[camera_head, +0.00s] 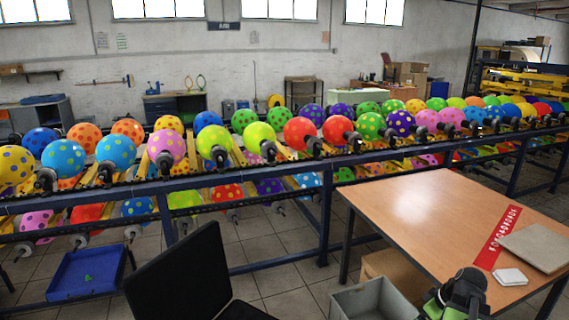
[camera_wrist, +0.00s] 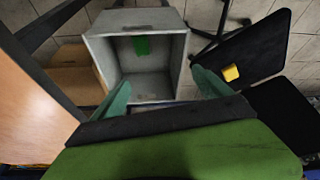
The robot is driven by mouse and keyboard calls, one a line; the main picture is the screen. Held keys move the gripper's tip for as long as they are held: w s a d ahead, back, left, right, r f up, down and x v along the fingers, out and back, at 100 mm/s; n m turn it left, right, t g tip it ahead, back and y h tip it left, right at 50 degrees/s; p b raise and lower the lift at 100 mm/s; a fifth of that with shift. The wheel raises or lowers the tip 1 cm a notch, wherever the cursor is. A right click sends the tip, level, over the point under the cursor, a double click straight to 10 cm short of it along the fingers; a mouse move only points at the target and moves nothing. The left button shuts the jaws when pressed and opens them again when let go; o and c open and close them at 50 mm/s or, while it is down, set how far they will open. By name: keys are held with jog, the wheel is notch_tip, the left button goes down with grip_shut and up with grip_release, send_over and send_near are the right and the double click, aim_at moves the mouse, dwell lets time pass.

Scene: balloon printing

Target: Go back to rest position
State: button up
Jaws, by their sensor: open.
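My gripper (camera_wrist: 161,92) shows in the wrist view with its two green fingers spread apart and nothing between them. It is above the open grey bin (camera_wrist: 97,52), whose inside faces the camera. A small green piece (camera_wrist: 141,45) lies in the bin. In the head view the green and black end of my arm (camera_head: 458,294) is at the lower right, by the front edge of the wooden table. The same grey bin stands on the floor left of it, cut off by the bottom of the picture.
The wooden table (camera_head: 415,203) holds a red printed strip (camera_head: 495,238), a grey board (camera_head: 540,246) and a white pad (camera_head: 510,277). A cardboard box (camera_head: 388,267) is under it. A black chair (camera_head: 190,270) with a yellow piece (camera_wrist: 230,72) stands left of the bin. Behind runs a rack of dotted balloons.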

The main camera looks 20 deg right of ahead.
jog(key=w+a+r+n+y+p, duration=0.1)
jog(key=w+a+r+n+p, duration=0.15)
jog(key=w+a, duration=0.7)
jog(key=a+r+m+g+h+p, duration=0.1)
jog(key=a+m+g+p, duration=0.1)
jog(key=a, duration=1.3)
jog(key=a+r+m+g+h+p, duration=0.1)
jog(key=a+m, duration=0.3)
jog(key=a, duration=1)
jog(key=shift+a+r+g+p, duration=0.4)
jog(key=shift+r+g+p, duration=0.2)
jog(key=shift+p, duration=0.2)
